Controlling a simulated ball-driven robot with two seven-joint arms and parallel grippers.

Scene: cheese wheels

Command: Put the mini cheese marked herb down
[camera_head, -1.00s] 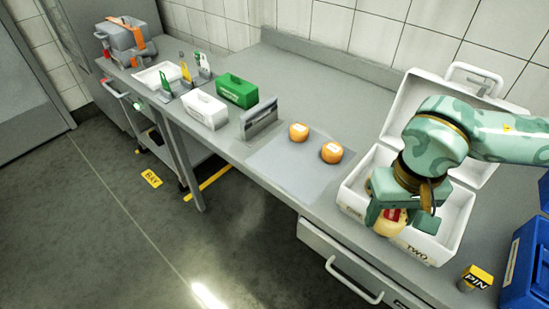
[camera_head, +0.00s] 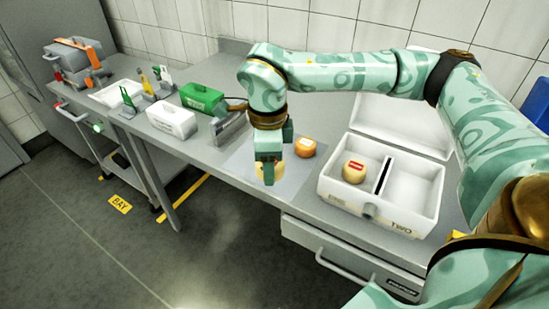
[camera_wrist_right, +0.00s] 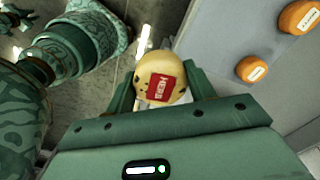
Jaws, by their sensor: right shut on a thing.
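My right gripper (camera_head: 268,176) is shut on a pale yellow mini cheese (camera_head: 270,167). In the right wrist view the cheese (camera_wrist_right: 150,82) sits between the fingers, with a red label that reads HERB. In the head view it appears over the front part of the grey mat (camera_head: 292,185); its height above the mat is hard to tell. An orange cheese (camera_head: 305,147) stands on the mat behind and right of the gripper. The wrist view shows two orange cheeses (camera_wrist_right: 252,68) there; the gripper hides one in the head view.
A white open-lidded box (camera_head: 330,190) with compartments marked ONE and TWO stands right of the mat. A pale red-labelled cheese (camera_head: 355,172) is in the left compartment; the right one looks empty. A metal stand (camera_head: 229,127), green box (camera_head: 202,97) and white box (camera_head: 172,122) stand left.

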